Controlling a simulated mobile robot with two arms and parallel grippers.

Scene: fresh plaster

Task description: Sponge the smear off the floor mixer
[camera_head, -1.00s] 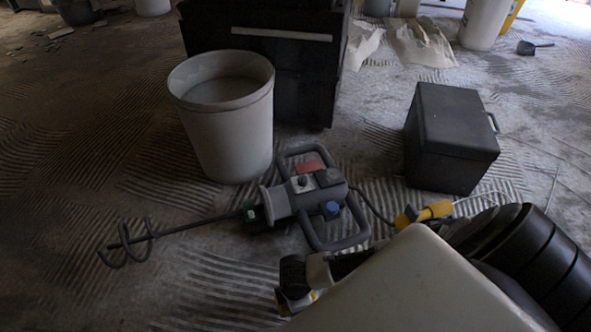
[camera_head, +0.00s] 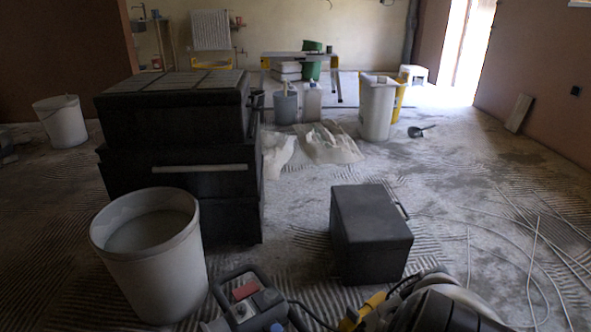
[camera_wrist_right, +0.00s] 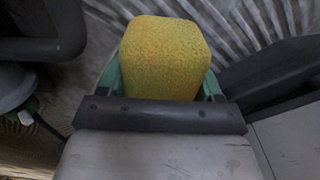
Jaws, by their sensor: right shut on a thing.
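My right gripper (camera_wrist_right: 162,84) is shut on a yellow sponge (camera_wrist_right: 165,55) in the right wrist view. The mixer's dark handle (camera_wrist_right: 40,35) shows at the left there, apart from the sponge in the picture. My right arm shows at the bottom right of the head view. My left gripper is out of view.
A pale bucket (camera_head: 150,265) stands left of the mixer, before stacked black boxes (camera_head: 180,150). A dark box (camera_head: 370,235) stands right. Open floor lies at the right.

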